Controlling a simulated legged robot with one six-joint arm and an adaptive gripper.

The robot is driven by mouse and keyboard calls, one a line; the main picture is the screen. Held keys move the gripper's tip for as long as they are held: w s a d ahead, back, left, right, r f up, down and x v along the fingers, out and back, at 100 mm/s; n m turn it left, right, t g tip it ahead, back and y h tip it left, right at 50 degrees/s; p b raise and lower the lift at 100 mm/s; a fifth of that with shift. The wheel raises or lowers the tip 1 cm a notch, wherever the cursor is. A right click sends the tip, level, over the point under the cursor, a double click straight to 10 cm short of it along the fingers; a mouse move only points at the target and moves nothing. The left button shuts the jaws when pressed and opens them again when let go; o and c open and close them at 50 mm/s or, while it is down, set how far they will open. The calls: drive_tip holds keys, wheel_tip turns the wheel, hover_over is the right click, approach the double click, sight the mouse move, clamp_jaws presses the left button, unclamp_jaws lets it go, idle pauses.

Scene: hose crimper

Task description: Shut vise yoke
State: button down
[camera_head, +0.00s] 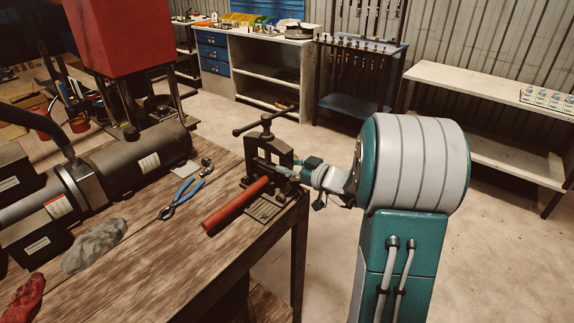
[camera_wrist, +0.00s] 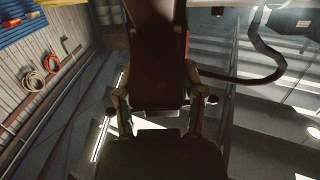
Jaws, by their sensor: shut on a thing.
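The dark metal vise (camera_head: 254,168) stands at the right edge of the wooden workbench. Its yoke (camera_head: 284,150) stands upright as a frame, with a screw and T-handle (camera_head: 264,119) on top. My gripper (camera_head: 291,172) reaches in from the right and is at the yoke's right side. In the wrist view, my gripper (camera_wrist: 156,75) has its fingers on both sides of a dark, flat part, which looks like the yoke (camera_wrist: 158,45). The latch side of the yoke is hidden, so I cannot tell whether it is closed.
A red cylinder (camera_head: 236,205) lies at the vise base, pointing front left. Blue-handled pliers (camera_head: 182,197), a grey rag (camera_head: 95,246) and a large dark machine (camera_head: 125,165) are on the workbench (camera_head: 165,262). Floor is free right of the bench.

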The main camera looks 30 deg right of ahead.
drive_tip(key=shift+f, duration=0.3)
drive_tip(key=shift+c, duration=1)
unclamp_jaws()
drive_tip(key=shift+d, duration=0.1)
drive_tip(key=shift+r, duration=0.1)
drive_tip(key=shift+s, duration=0.1)
drive_tip(key=shift+s+d+r, duration=0.1)
drive_tip(key=shift+s+d, duration=0.05)
drive_tip(key=shift+s, duration=0.1)
drive_tip(key=v, duration=1.1)
drive_tip(key=shift+s+d, duration=0.1)
